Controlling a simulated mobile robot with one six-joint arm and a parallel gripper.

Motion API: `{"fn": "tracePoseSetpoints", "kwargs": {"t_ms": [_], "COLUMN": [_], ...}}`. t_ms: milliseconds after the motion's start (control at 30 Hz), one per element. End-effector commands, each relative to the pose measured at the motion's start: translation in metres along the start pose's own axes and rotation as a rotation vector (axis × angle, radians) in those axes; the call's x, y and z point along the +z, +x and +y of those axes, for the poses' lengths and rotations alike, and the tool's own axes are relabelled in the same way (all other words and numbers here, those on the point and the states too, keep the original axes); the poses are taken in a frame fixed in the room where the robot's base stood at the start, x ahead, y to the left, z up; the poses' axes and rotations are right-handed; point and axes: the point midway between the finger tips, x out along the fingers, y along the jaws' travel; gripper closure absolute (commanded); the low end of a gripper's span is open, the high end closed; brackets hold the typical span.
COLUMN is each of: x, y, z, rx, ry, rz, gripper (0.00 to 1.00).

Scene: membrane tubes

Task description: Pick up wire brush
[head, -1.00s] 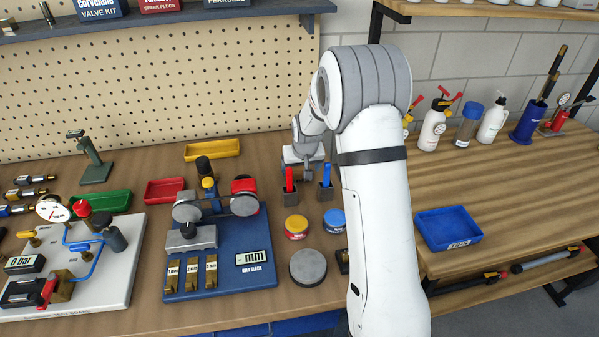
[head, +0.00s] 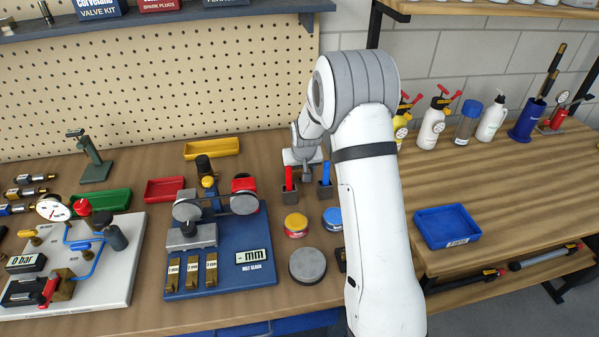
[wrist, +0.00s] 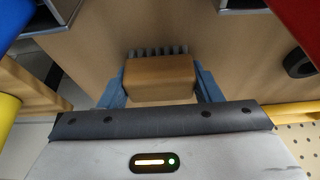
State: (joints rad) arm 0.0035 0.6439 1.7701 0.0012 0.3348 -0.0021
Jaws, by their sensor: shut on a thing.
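The wire brush (wrist: 160,78) is in the wrist view, a wooden block with grey bristles showing along its far edge. My gripper (wrist: 160,88) has its two blue-grey fingers on the left and right sides of the block and is shut on it. In the head view my gripper (head: 306,172) is at the back of the bench, behind the red and blue handled items. The brush cannot be made out in the head view.
Grey holders with a red handle (head: 289,180) and a blue handle (head: 325,177) stand just in front of my gripper. Red-yellow (head: 295,224) and blue (head: 333,218) tins sit nearer. A blue tray (head: 447,226) lies right, and the pegboard (head: 200,90) rises behind.

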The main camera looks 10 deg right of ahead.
Motion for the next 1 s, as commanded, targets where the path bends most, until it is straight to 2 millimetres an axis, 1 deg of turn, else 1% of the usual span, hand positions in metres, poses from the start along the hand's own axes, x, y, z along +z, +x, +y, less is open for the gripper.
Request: {"fn": "tracePoseSetpoints", "kwargs": {"t_ms": [33,100,267,367,467,700,800,900,1000], "x": [0.000,0.000,0.000,-0.002,-0.008,-0.026,-0.032,-0.037,-0.038], "y": [0.000,0.000,0.000,-0.004,-0.016,-0.061,-0.076,-0.087,-0.092], "z": [0.000,0.000,0.000,-0.001,-0.001,-0.001,-0.001,-0.002,-0.002], "rx": [0.000,0.000,0.000,0.000,0.000,-0.001,-0.001,-0.001,-0.001], "ry": [0.000,0.000,-0.001,-0.001,-0.001,-0.001,-0.001,-0.002,-0.002], "rz": [0.000,0.000,0.000,0.002,0.005,0.005,0.004,0.003,0.001], "gripper": [0.62,0.66,0.66,0.66,0.66,0.66,0.66,0.66,0.66]}}
